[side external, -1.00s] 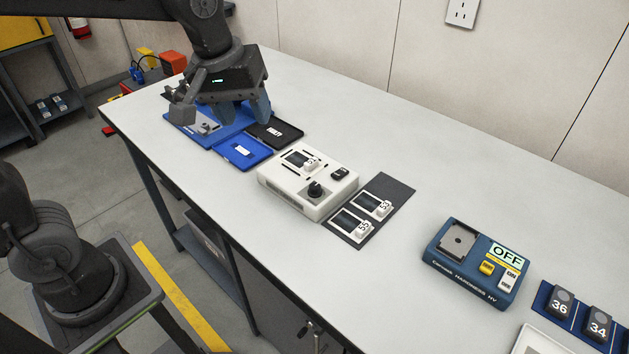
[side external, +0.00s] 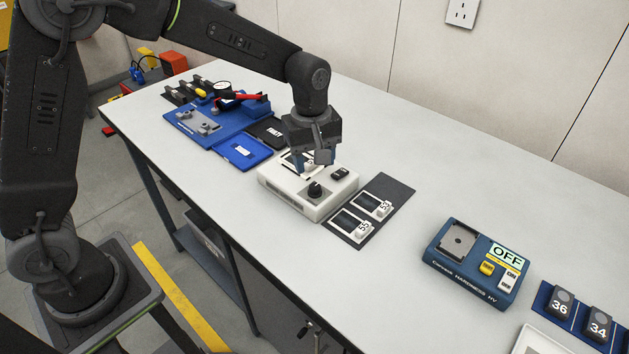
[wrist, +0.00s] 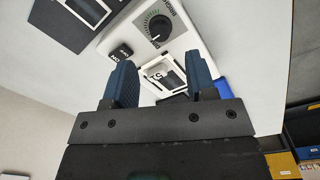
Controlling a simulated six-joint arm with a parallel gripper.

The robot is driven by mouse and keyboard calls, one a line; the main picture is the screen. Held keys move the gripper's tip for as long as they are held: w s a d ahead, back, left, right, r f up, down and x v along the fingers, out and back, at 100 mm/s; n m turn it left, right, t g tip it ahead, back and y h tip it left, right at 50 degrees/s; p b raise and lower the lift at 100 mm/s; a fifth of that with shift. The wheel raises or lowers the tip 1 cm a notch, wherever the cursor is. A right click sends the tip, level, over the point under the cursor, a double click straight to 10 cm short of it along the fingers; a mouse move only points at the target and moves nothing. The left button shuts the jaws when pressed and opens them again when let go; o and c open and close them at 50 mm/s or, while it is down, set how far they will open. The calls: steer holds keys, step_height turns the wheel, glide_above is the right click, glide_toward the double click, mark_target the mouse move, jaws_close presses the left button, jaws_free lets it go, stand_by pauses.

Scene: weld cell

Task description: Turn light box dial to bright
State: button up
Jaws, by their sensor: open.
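The white light box (side external: 281,193) stands on the bench in the side view, and part of it shows in the wrist view (wrist: 183,43). Its black dial (side external: 315,190) is at the box's near side; in the wrist view the dial (wrist: 160,28) sits on a grey plate with lettering beside it. A framed dark film with a numbered tag (wrist: 165,75) lies on the box. My gripper (side external: 316,168) is above the box, behind the dial in the side view. Its blue fingers (wrist: 160,82) are apart and empty, clear of the dial.
A black button (side external: 340,173) is on the box. A dark mat (side external: 398,190) with two framed films lies to its right. Blue trays and a tool fixture (side external: 190,126) are to its left. The hardness tester (side external: 465,280) reads OFF. Bare bench lies behind the box.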

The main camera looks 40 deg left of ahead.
mark_target(315, 186)
step_height(315, 186, down, 6)
steer(key=shift+w+f, duration=0.1)
steer(key=shift+f, duration=0.15)
steer(key=c, duration=0.9)
steer(key=shift+c, duration=0.2)
